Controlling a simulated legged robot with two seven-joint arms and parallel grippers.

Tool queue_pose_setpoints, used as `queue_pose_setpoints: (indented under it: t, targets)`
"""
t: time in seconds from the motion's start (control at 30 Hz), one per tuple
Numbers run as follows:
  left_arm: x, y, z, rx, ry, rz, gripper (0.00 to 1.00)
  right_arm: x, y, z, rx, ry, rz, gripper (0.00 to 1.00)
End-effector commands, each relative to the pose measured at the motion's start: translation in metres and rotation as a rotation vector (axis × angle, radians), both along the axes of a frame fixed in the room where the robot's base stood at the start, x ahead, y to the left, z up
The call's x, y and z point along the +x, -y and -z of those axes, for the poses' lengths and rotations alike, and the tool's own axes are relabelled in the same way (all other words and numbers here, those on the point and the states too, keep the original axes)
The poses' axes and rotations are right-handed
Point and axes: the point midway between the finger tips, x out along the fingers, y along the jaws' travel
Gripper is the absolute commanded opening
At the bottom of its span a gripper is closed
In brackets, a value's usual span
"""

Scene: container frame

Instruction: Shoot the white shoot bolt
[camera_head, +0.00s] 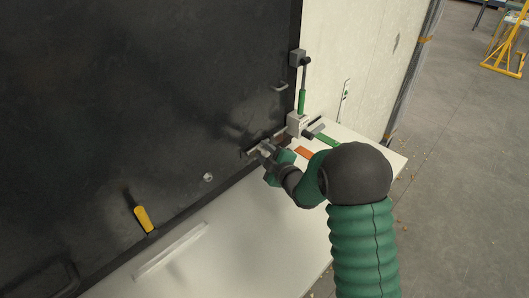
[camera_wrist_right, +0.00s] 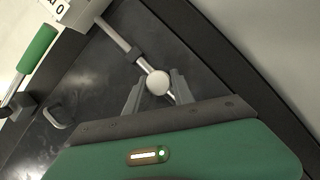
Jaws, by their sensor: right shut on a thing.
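The white shoot bolt shows in the right wrist view as a pale metal rod (camera_wrist_right: 116,38) ending near a white ball knob (camera_wrist_right: 157,83). The rod runs along the dark panel to a grey-white block (camera_wrist_right: 83,12). My right gripper (camera_wrist_right: 158,90) has its two fingers on either side of the knob and is shut on it. In the head view, my right gripper (camera_head: 262,150) is at the lower right of the dark panel, beside the white block (camera_head: 297,124). There it largely hides the knob. My left gripper is not in view.
A green-handled lever (camera_head: 301,101) stands above the block, and another green handle (camera_head: 326,139) lies to its right. A yellow handle (camera_head: 143,218) and a small round white knob (camera_head: 208,177) are on the panel (camera_head: 120,90). A white surface (camera_head: 235,250) lies below.

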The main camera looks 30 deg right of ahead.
Motion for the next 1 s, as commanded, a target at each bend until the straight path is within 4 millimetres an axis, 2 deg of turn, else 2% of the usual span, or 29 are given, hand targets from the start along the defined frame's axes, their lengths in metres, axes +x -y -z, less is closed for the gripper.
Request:
queue_pose_setpoints:
  t: [0.03, 0.43, 0.7, 1.0]
  targets:
    - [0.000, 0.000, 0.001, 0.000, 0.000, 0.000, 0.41, -0.003, 0.001, 0.008, 0.001, -0.019, 0.003, 0.00]
    - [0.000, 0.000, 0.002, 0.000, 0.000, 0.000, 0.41, -0.003, 0.002, 0.010, 0.001, -0.021, 0.003, 0.00]
    - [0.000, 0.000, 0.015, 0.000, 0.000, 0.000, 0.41, 0.009, 0.037, 0.011, 0.002, -0.018, 0.006, 0.00]
    - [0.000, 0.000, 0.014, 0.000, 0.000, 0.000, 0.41, 0.010, 0.042, 0.009, 0.001, -0.019, 0.008, 0.00]
